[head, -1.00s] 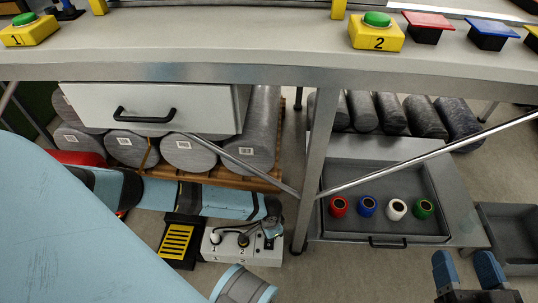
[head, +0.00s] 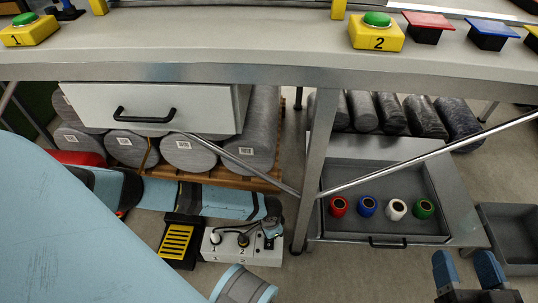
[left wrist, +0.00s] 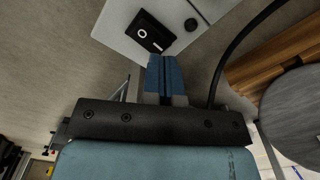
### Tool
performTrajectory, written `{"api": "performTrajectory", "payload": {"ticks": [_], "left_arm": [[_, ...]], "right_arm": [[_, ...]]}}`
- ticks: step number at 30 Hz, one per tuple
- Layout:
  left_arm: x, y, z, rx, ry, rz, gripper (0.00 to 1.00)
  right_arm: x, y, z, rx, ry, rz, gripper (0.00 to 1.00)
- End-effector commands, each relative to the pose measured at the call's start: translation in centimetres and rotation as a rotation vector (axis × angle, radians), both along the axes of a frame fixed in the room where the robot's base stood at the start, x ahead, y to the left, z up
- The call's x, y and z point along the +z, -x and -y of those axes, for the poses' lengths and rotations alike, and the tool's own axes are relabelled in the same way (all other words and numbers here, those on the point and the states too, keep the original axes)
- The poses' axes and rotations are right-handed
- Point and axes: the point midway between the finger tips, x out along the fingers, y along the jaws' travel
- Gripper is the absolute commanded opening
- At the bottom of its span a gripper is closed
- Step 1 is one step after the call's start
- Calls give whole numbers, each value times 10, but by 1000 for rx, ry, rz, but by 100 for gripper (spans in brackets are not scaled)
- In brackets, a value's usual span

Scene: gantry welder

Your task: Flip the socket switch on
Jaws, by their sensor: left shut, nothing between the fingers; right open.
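The white socket box (head: 226,248) stands on the floor under the bench, with plugs and the numbers 1 and 2 on it. Its black rocker switch (left wrist: 150,32), marked with a ring and a bar, shows in the left wrist view. My left gripper (left wrist: 166,60) is shut and empty. Its blue fingertips are at the near edge of the switch, by the bar mark; I cannot tell whether they touch. In the head view, the left gripper (head: 271,232) is over the right end of the box and partly hides the switch. My right gripper (head: 462,268) is open and empty at lower right.
A yellow-and-black pedal (head: 177,242) is left of the box. A bench leg (head: 314,170) rises just right of it. A pallet of grey rolls (head: 188,152) lies behind. A grey tray (head: 400,235) with several coloured items is at right. A dark cable (left wrist: 225,50) passes beside the gripper.

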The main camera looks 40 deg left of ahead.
Motion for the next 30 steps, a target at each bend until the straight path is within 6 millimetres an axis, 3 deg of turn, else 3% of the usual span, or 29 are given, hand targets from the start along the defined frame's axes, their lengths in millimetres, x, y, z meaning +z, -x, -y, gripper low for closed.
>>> {"api": "performTrajectory", "payload": {"ticks": [30], "left_arm": [[-11, 0, 0, 0, 0, 0, 0]], "right_arm": [[-6, 0, 0, 0, 0, 0, 61]]}}
